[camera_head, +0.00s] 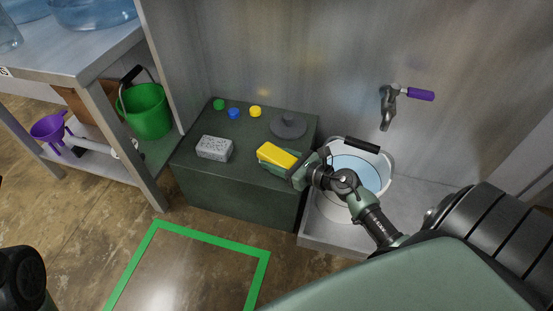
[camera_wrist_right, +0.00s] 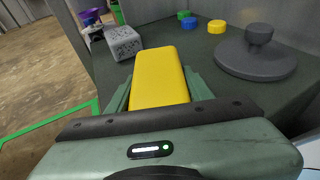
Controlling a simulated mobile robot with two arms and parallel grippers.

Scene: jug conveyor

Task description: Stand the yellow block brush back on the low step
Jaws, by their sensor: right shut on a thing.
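The yellow block brush (camera_head: 279,156) is between the fingers of my right gripper (camera_head: 284,161), over the right front part of the dark green low step (camera_head: 240,191). In the right wrist view the brush (camera_wrist_right: 160,78) points away from the palm, with a green finger on each side. My right gripper (camera_wrist_right: 160,90) is shut on it. The brush's underside is hidden, so I cannot tell whether it touches the step top. My left gripper is not in view.
On the step are a grey speckled block (camera_head: 214,148), a dark knobbed disc (camera_head: 288,125), and green, blue and yellow caps (camera_head: 255,111). A white bucket (camera_head: 377,165) stands in the basin to the right, below a tap (camera_head: 388,105). A shelf unit (camera_head: 110,120) stands left.

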